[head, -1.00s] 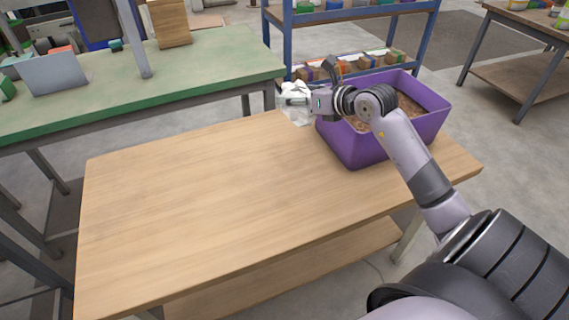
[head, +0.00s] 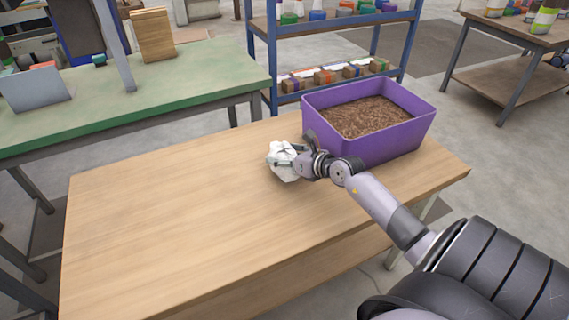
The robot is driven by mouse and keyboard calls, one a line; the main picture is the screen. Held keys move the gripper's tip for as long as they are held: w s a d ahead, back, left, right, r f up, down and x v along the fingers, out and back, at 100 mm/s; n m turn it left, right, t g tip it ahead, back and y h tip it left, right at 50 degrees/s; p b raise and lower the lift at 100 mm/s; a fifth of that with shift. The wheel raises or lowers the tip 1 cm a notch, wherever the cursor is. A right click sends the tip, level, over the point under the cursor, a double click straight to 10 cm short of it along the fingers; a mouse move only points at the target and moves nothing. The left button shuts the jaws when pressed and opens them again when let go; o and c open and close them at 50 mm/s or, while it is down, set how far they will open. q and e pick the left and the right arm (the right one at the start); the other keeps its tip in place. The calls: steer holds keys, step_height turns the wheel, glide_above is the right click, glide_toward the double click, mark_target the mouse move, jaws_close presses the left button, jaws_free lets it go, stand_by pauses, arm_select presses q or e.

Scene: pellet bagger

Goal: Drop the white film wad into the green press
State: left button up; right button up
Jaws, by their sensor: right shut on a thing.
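The white film wad (head: 282,170) is a crumpled white lump over the middle of the wooden table, left of the purple bin. My right gripper (head: 288,162) is shut on the wad, with its fingers partly hidden against it. I cannot tell for sure how far above the table top the wad is. No green press can be made out in this view. My left gripper is not in view.
A purple bin (head: 372,153) of brown pellets stands at the wooden table's (head: 170,215) back right, close to my right wrist. A green-topped bench (head: 150,95) stands behind left, a blue shelf rack (head: 262,62) behind. The table's left half is clear.

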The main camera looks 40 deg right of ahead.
steer(key=shift+f, duration=1.35)
steer(key=shift+f, duration=0.15)
steer(key=o, duration=1.1)
steer(key=shift+r, duration=0.2)
